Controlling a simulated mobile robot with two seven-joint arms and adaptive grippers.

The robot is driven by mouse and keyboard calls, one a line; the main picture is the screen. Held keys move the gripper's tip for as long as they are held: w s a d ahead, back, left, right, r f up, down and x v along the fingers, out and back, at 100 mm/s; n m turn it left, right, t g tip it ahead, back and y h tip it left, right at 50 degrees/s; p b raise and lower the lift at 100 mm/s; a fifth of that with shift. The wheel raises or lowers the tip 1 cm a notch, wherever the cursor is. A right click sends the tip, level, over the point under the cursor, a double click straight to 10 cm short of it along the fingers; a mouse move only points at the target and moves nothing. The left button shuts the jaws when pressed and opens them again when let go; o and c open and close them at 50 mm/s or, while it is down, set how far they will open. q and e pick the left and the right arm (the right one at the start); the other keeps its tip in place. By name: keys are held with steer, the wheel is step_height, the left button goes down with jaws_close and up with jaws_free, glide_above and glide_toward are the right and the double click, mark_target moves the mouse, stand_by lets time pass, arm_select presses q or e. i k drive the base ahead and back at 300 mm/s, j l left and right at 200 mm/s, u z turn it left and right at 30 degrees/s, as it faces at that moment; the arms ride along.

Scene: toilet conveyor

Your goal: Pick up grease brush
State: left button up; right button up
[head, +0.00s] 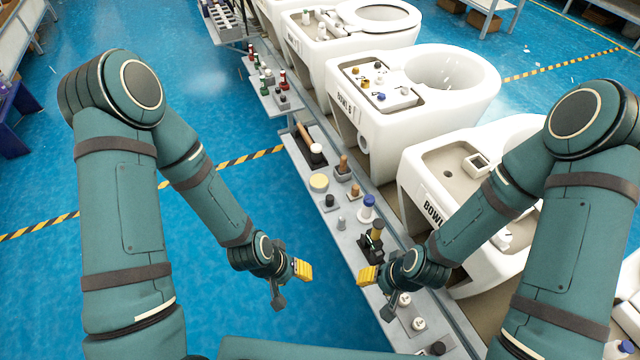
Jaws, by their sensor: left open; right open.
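Several small tools stand on the narrow grey shelf (352,262) beside the toilets. Among them are a long brown-handled tool (304,134), an upright brown-handled piece (343,163) and a tan-topped piece in a black holder (376,229). Which one is the grease brush I cannot tell for sure at this size. My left gripper (290,285) is open and empty, over the blue floor left of the shelf. My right gripper (377,291) is open and empty above the near part of the shelf, just nearer than the black holder and partly hiding the shelf below.
The blue floor (215,280) to the left is clear, crossed by striped tape.

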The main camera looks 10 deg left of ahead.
mark_target(343, 170)
steer(key=i+j+u, duration=0.25)
steer(key=i+j, duration=0.3)
steer(key=i+j+u, duration=0.2)
steer(key=i+j, duration=0.2)
steer(key=i, duration=0.2)
